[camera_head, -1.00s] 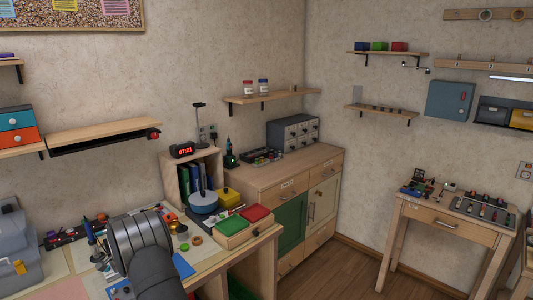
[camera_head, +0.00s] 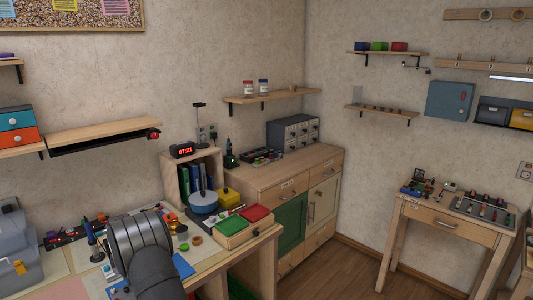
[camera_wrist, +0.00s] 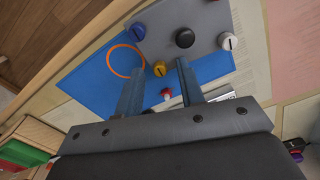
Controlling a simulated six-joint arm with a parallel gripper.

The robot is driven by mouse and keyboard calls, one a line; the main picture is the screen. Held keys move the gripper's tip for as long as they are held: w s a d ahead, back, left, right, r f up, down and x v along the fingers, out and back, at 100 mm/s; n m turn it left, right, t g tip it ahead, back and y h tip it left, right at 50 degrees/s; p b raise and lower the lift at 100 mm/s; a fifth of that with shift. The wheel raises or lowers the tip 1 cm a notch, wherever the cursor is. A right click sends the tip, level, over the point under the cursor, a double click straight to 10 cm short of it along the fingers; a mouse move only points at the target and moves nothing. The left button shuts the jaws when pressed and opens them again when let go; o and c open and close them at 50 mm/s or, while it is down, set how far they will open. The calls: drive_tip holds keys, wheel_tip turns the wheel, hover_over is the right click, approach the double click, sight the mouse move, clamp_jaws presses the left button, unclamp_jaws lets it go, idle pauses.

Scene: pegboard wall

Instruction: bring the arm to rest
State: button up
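My gripper (camera_wrist: 158,84) shows in the wrist view with its two fingers spread apart and nothing between them. It is above the desk, over a blue sheet (camera_wrist: 90,72) and a grey panel with several coloured knobs (camera_wrist: 185,38). A yellow knob and a red-and-white knob show near the fingertips; I see no contact. In the head view my arm is folded low over the desk at the bottom left, and its own links hide the gripper.
The desk (camera_head: 215,258) holds a blue pot (camera_head: 204,202), green and red bins (camera_head: 256,213) and an orange ring (camera_wrist: 124,60). A grey machine (camera_head: 15,250) stands at the left. A wooden cabinet (camera_head: 290,180) stands beyond. The floor (camera_head: 345,275) at right is open.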

drive_tip(key=n, duration=0.6)
idle(0.4)
idle(0.4)
drive_tip(key=m, duration=0.4)
drive_tip(key=shift+m, duration=2.9)
